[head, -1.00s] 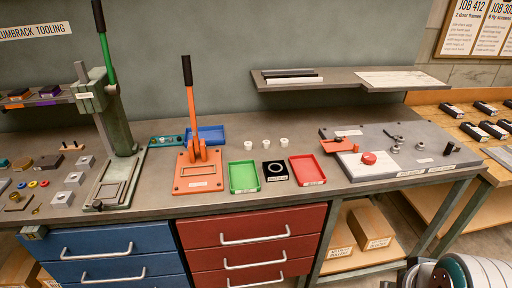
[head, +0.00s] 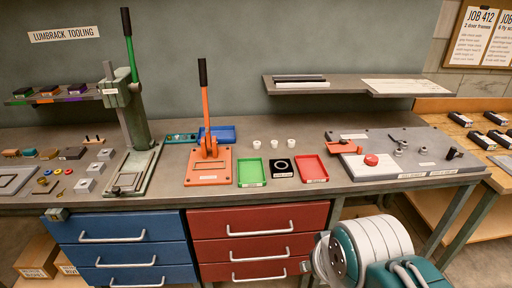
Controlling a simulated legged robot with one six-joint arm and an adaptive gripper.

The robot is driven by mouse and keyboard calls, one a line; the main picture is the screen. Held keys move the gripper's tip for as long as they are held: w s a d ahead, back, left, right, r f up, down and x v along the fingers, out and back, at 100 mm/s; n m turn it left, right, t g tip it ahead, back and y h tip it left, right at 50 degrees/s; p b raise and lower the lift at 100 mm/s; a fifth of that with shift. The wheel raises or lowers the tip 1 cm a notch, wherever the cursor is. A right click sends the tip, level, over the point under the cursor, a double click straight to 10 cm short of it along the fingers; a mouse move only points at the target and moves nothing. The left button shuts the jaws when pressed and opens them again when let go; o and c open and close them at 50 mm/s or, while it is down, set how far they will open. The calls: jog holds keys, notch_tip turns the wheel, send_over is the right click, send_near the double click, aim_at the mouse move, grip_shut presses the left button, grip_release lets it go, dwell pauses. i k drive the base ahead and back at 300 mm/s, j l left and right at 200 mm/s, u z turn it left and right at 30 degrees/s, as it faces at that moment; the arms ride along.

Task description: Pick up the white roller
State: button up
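Three small white cylindrical pieces stand upright in a row on the grey bench, behind the trays: a left one (head: 257,144), a middle one (head: 273,143) and a right one (head: 289,142). They look alike, and I cannot tell which one is the white roller. They stand apart from each other with nothing on top of them. My arm (head: 372,248) shows at the bottom right, in front of the bench and below its top. My gripper's fingers do not show in the head view.
A green tray (head: 251,183), a black block with a ring (head: 282,168) and a red tray (head: 310,180) lie in front of the white pieces. An orange lever press (head: 207,165) stands left. A shelf (head: 350,88) overhangs behind. A grey plate with fixtures (head: 425,165) lies right.

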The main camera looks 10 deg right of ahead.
aim_at(257, 145)
jog(key=i+l+u, duration=0.15)
jog(key=i, duration=0.35)
jog(key=i+l+u, duration=0.1)
jog(key=i+l, duration=0.35)
